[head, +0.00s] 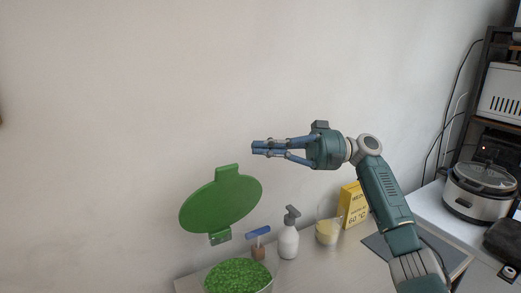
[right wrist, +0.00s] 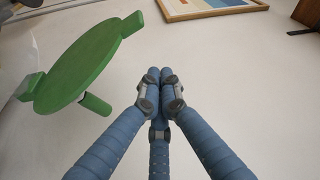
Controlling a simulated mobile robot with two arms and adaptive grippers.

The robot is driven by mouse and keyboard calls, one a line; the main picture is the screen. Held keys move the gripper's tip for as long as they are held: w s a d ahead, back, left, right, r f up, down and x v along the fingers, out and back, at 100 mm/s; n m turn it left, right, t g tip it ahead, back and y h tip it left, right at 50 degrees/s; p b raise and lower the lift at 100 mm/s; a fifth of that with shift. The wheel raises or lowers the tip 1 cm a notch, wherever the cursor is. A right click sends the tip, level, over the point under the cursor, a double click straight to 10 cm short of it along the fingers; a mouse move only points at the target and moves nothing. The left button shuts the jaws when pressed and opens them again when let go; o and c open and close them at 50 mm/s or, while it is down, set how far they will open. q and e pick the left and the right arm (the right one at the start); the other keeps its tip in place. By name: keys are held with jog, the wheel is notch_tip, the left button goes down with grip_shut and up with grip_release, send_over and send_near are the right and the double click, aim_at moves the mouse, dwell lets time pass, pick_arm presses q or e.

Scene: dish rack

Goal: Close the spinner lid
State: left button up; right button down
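The green spinner lid (head: 222,203) stands raised and tilted open above the spinner bowl (head: 237,276), which is full of green contents and cut off by the lower edge of the head view. The lid also shows at the left of the right wrist view (right wrist: 82,62). My right gripper (head: 254,147) is above and to the right of the lid, pointing left, apart from it. Its fingertips are together in the right wrist view (right wrist: 160,72), with nothing between them. My left gripper is not in view.
A white spray bottle (head: 289,240), a brush with a blue head (head: 258,233), a cup with yellow contents (head: 327,232) and a yellow box (head: 353,204) stand right of the bowl. A cooker (head: 481,190) is at far right. The wall is behind; the air around the lid is clear.

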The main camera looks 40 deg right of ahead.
aim_at(239, 180)
jog(key=a+p, duration=0.1)
jog(key=a, duration=0.1)
jog(key=w+a+p, duration=0.1)
jog(key=a+p, duration=0.2)
jog(key=a, duration=0.2)
jog(key=shift+w+p, duration=0.25)
jog(key=shift+p, duration=0.05)
jog(key=shift+s+a+f, duration=0.1)
jog(key=shift+s, duration=0.55)
jog(key=shift+a+f+p, duration=0.1)
jog(key=shift+f+p, duration=0.05)
jog(key=shift+p, duration=0.15)
